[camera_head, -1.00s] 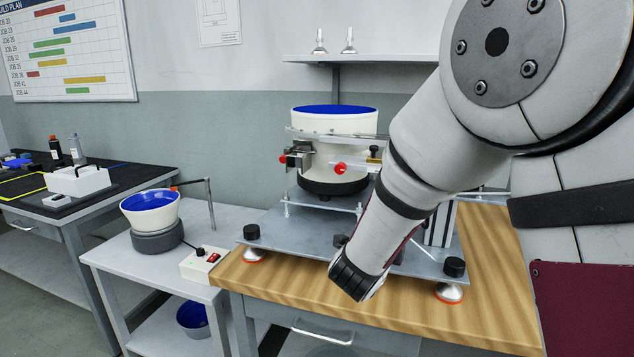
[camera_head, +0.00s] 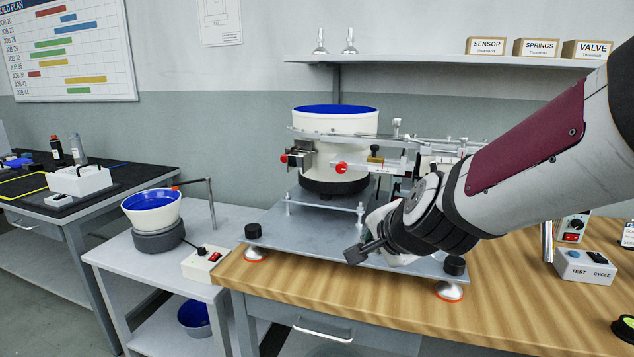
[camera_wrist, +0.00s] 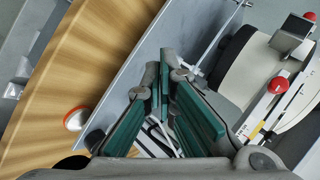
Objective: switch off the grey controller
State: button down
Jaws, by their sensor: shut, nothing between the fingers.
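A grey-white controller box (camera_head: 570,240) with a dark knob and a red switch stands at the right on the wooden bench, partly hidden by my arm. A cream controller box (camera_head: 203,264) with a black knob and a red switch sits on the grey side table at the left. I cannot tell its switch position. My gripper (camera_head: 355,254) is over the front of the machine's metal base plate, pointing left, apart from both boxes. It is shut and empty; its green-padded fingers (camera_wrist: 165,100) show in the wrist view.
The machine with the large blue-topped bowl (camera_head: 336,122) stands behind my gripper. A smaller blue bowl feeder (camera_head: 152,212) is on the side table. A test cycle box (camera_head: 585,267) sits at the right. The bench's front strip (camera_head: 370,310) is clear.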

jog(key=s+d+n+g+h, duration=0.1)
jog(key=s+d+n+g, duration=0.25)
jog(key=s, duration=0.85)
jog(key=s+d+f+n+g, duration=0.1)
jog(key=s+d+n+g, duration=0.3)
jog(key=s, duration=0.8)
jog(key=s+d+n+g+h, duration=0.15)
jog(key=s+n, duration=0.35)
jog(key=s, duration=0.7)
notch_tip(320, 180, up, 26)
jog(key=t+p, duration=0.3)
jog(key=p, duration=2.1)
jog(key=shift+w+d, duration=0.15)
jog(key=shift+d, duration=0.2)
